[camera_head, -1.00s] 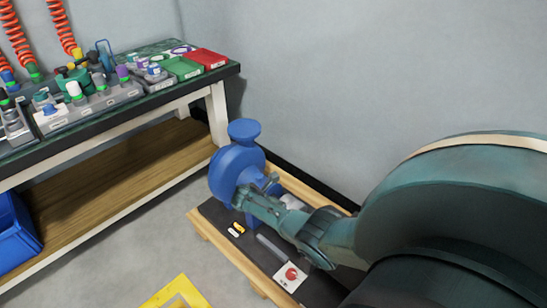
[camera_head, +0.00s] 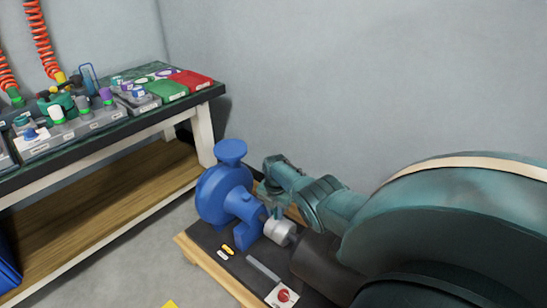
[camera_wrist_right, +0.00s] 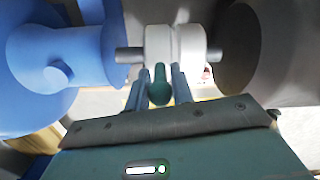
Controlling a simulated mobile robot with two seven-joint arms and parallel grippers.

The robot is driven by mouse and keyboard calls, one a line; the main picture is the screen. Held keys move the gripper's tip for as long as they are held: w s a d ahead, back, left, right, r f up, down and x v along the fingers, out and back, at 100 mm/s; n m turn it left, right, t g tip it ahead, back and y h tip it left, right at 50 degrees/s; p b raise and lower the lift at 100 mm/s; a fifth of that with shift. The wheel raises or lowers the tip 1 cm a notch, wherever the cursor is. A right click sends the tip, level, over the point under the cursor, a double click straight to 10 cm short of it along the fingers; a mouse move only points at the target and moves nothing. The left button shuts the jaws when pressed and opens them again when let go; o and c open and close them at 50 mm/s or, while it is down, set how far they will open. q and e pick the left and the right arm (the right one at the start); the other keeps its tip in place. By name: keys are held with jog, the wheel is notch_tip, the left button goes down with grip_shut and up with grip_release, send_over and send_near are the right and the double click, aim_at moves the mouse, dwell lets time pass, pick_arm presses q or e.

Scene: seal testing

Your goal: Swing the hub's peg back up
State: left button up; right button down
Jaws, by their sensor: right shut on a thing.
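The silver-white hub (camera_head: 281,231) sits on the shaft between the blue pump (camera_head: 224,193) and the dark motor (camera_head: 318,258). In the right wrist view the hub (camera_wrist_right: 188,45) shows as two pale discs on a grey shaft. A green-tipped peg (camera_wrist_right: 159,92) stands out from the hub toward my wrist camera. My right gripper (camera_wrist_right: 160,88) is shut on the peg, one finger on each side of it. In the head view my right gripper (camera_head: 272,205) reaches down at the hub's far side; its fingertips are hard to make out. My left gripper is not in view.
The pump and motor stand on a dark plate with a wooden edge (camera_head: 215,272). A workbench (camera_head: 110,133) with trays and parts is at the left.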

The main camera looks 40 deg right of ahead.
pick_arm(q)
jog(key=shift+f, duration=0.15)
pick_arm(e)
jog(key=shift+d, duration=0.1)
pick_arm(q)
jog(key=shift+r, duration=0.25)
pick_arm(e)
jog(key=c, duration=1.4)
grip_release()
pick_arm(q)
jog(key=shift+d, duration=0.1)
